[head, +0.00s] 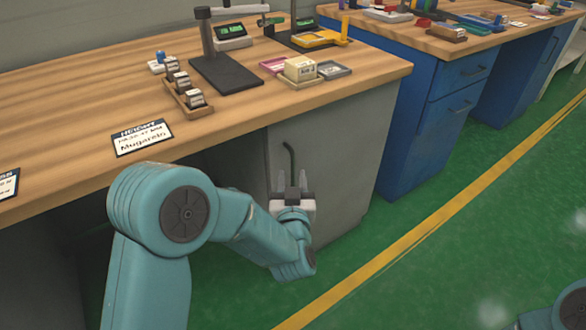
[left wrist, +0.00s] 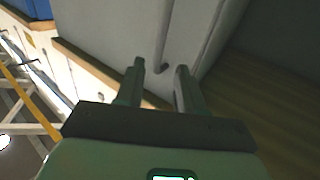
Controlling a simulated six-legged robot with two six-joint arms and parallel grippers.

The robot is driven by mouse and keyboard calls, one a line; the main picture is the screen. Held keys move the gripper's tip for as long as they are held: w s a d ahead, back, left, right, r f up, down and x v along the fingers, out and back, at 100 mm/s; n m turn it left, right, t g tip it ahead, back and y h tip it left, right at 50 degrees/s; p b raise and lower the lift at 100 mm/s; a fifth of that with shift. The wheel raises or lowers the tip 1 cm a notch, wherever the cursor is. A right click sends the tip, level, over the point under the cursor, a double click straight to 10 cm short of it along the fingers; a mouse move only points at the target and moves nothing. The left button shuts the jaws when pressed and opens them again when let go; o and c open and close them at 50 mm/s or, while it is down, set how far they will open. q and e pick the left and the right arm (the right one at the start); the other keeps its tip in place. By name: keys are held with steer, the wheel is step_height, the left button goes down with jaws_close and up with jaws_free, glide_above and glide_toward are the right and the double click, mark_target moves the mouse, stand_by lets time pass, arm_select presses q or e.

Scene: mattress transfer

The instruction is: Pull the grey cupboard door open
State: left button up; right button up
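The grey cupboard door (head: 325,165) is under the right end of the wooden workbench and looks shut. Its dark bar handle (head: 289,160) stands upright near the door's left edge. My left gripper (head: 291,180) is in front of the door, its fingers at the lower part of the handle. In the left wrist view, the two fingers (left wrist: 160,75) are apart, and the handle (left wrist: 162,55) shows beyond and between their tips. I cannot tell whether they touch it. My right gripper is not in view; only a piece of my right arm shows at the lower right.
The wooden workbench top (head: 90,100) overhangs the door and carries a black stand (head: 225,75), small boxes and trays. A blue cabinet (head: 440,120) stands to the right. The green floor (head: 420,270) with a yellow line is clear in front.

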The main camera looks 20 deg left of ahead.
mark_target(292, 163)
arm_select(q)
steer(key=x, duration=0.5)
steer(key=shift+w+b, duration=0.25)
steer(key=shift+b, duration=0.15)
jaws_close()
